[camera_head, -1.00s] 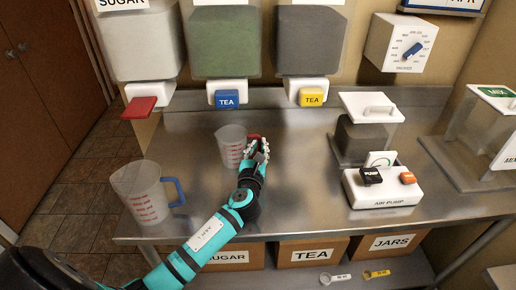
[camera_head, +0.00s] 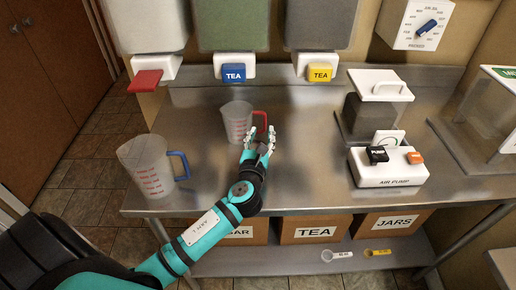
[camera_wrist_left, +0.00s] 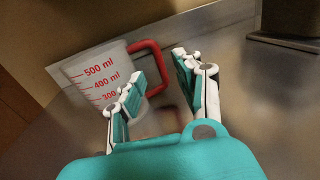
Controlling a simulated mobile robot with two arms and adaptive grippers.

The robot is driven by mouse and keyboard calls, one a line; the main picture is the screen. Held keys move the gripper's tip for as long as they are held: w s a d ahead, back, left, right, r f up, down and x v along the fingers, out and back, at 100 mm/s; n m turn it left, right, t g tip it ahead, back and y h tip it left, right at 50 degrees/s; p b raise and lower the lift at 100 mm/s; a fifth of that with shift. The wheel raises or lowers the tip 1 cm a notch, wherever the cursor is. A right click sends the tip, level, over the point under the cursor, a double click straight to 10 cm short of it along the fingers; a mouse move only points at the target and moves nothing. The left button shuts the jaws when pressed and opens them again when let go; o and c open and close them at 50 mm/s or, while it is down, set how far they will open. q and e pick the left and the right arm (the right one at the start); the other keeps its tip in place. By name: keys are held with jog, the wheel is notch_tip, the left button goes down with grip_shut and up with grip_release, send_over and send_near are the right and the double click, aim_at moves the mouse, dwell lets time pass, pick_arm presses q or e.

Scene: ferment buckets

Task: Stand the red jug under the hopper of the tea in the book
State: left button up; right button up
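The red jug, a clear measuring jug with red markings and a red handle (camera_head: 237,121), stands upright on the steel bench below the blue-labelled tea hopper (camera_head: 234,72), a little in front of it. It also shows in the left wrist view (camera_wrist_left: 96,72). My left gripper (camera_head: 258,140) is open just in front of the jug's handle side. In the wrist view its fingers are spread, with the red handle ahead of and between them; I see no grip on it. A second tea hopper has a yellow label (camera_head: 319,72). The book is not in view. My right gripper is not in view.
A jug with a blue handle (camera_head: 151,169) stands at the bench's left edge. A hopper with a red lever (camera_head: 145,80) is at the left. The air pump (camera_head: 390,181) and a dark box with a white lid (camera_head: 371,118) are at the right. The bench middle is clear.

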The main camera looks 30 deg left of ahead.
pick_arm(q)
jog(key=v, duration=0.6)
jog(key=shift+s, duration=0.35)
